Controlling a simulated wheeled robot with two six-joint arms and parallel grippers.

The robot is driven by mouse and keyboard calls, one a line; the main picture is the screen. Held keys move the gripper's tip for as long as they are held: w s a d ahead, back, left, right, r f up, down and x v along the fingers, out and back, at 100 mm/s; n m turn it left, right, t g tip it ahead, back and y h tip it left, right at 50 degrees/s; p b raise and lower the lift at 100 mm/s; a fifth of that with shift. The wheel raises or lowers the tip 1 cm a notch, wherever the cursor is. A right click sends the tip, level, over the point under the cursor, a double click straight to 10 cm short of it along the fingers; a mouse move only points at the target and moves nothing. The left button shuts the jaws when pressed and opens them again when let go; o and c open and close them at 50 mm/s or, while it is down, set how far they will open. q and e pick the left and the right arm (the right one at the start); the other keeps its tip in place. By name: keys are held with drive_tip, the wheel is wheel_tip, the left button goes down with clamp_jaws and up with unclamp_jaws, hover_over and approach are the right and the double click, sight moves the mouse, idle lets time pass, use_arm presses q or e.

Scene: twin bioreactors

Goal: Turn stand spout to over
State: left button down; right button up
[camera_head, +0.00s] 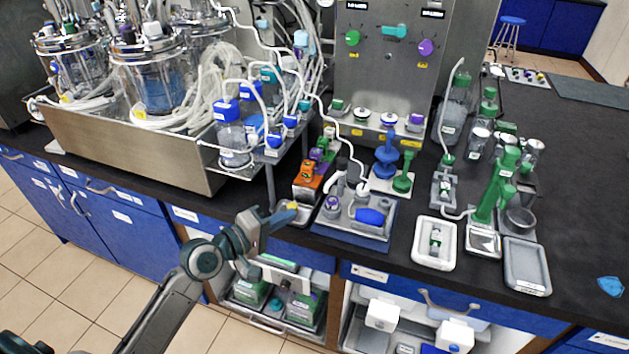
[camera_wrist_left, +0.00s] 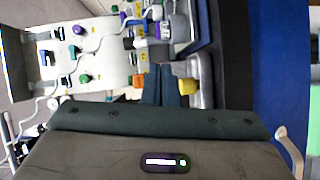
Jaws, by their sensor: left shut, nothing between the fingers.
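My left gripper (camera_head: 291,214) comes in from the lower left at the bench's front edge, its fingers shut and empty. In the left wrist view the gripper (camera_wrist_left: 161,72) points at a grey metal stand with a small yellow part (camera_wrist_left: 187,87) right beside the fingers. In the head view this yellow part (camera_head: 292,205) shows at the fingertips, and I cannot tell whether they touch. An orange block (camera_head: 308,181) with a steel tray stands just beyond. I cannot tell for certain which part is the stand spout. My right gripper is not in view.
A steel tub (camera_head: 130,150) with vessels and tubing is at left. A green stand (camera_head: 492,192) and white trays are at right. Drawers and an open shelf lie below the edge.

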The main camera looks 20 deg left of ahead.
use_arm(q)
wheel_tip(320, 180, up, 2)
drive_tip(key=w+a+n+t, duration=0.1)
drive_tip(key=w+n, duration=0.1)
drive_tip(key=p, duration=0.2)
approach(335, 175)
drive_tip(key=w, duration=0.4)
drive_tip(key=shift+w+d+f, duration=0.1)
drive_tip(key=shift+w+f, duration=0.15)
drive_tip(key=shift+f, duration=0.05)
drive_tip(key=shift+w+d+f, duration=0.1)
drive_tip(key=shift+w+d, duration=0.2)
drive_tip(key=shift+w, duration=0.25)
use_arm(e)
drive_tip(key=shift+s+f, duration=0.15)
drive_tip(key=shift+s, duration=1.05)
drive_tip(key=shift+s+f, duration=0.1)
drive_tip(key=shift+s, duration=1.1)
